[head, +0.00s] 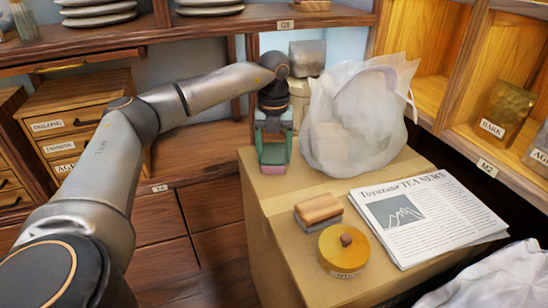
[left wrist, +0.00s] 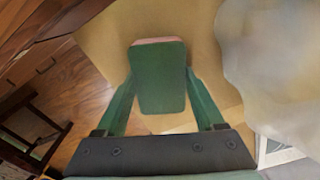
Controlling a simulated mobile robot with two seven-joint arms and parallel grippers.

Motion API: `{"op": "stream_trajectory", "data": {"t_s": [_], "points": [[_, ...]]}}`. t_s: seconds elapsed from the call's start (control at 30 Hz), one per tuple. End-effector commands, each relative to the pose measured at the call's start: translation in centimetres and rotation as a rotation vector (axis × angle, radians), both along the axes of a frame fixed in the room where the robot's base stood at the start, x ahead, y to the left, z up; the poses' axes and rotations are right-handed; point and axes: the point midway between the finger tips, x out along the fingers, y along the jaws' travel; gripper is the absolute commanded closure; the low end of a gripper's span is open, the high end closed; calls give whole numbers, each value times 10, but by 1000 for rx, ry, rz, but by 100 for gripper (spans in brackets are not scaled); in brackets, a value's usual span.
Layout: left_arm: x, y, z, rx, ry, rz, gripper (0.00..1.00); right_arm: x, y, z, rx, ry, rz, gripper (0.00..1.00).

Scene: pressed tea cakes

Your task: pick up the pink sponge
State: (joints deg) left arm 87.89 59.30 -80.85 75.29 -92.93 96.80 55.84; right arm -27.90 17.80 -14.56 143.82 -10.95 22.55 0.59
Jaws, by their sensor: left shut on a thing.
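The pink sponge (head: 272,169) has a green top layer and a pink lower layer. It is at the far left corner of the cardboard box (head: 285,240). My left gripper (head: 273,150) points down and is shut on it. In the left wrist view, the sponge (left wrist: 159,80) sits between my green fingers, its green face towards the camera and a strip of pink at its far end. I cannot tell whether its underside touches the box. My right gripper is not in view.
A bulging whitish plastic bag (head: 355,125) stands close right of the sponge. A wood-topped block (head: 318,210), a round yellow tin (head: 343,250) and a newspaper (head: 425,215) lie nearer on the box. Shelves and labelled drawers (head: 80,120) surround it. The box's left edge drops off beside the sponge.

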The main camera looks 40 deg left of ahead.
Motion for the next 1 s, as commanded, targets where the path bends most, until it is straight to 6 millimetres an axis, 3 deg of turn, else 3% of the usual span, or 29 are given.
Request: {"op": "stream_trajectory", "data": {"t_s": [0.27,0.53,0.87,1.0], "points": [[0,0,3,0,-1,0,89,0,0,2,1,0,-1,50],[1,0,35,0,-3,-1,89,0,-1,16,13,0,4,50],[-54,-2,99,1,-2,-1,89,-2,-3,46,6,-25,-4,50],[-81,-3,106,1,0,-1,89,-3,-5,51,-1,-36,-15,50]]}}
